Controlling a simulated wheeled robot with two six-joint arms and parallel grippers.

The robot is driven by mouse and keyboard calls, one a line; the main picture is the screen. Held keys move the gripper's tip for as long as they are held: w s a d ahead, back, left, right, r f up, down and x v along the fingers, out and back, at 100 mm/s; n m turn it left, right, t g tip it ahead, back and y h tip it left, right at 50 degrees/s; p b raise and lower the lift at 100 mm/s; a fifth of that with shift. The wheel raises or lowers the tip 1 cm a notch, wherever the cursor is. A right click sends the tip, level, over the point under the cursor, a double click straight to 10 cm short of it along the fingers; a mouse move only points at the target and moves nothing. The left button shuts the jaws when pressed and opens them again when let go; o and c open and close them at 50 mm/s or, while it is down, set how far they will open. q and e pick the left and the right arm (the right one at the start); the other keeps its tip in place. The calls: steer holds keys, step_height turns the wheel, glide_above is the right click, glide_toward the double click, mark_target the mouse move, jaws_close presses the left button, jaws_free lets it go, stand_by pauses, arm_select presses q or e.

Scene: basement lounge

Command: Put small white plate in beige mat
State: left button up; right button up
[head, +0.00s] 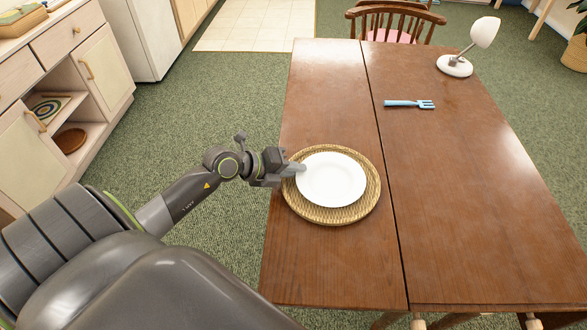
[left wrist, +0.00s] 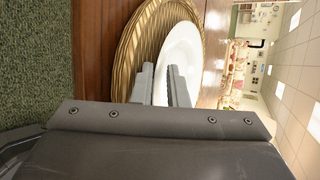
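The small white plate (head: 331,179) lies within the round woven beige mat (head: 366,207), which shows around its rim. Both also show in the left wrist view, the plate (left wrist: 182,52) and the mat (left wrist: 133,50). My left gripper (head: 297,169) is at the plate's left rim. In the left wrist view its two fingers (left wrist: 164,84) stand apart, with a gap between them and the rim running close by the tips. Whether the fingers touch the rim is hard to tell. My right gripper is not in view.
The wooden table (head: 455,210) has much bare surface right of the mat. A blue fork (head: 410,104) and a white lamp (head: 455,67) are farther back. A chair (head: 395,23) stands behind the table, and a cabinet (head: 50,95) is at the left.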

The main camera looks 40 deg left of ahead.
arm_select(q)
steer(key=shift+r, duration=0.1)
steer(key=shift+s+a+r, duration=0.1)
steer(key=shift+s+a, duration=0.1)
steer(key=shift+s, duration=0.05)
steer(key=p+v, duration=0.2)
steer(key=v, duration=0.9)
steer(key=shift+s+a+r, duration=0.1)
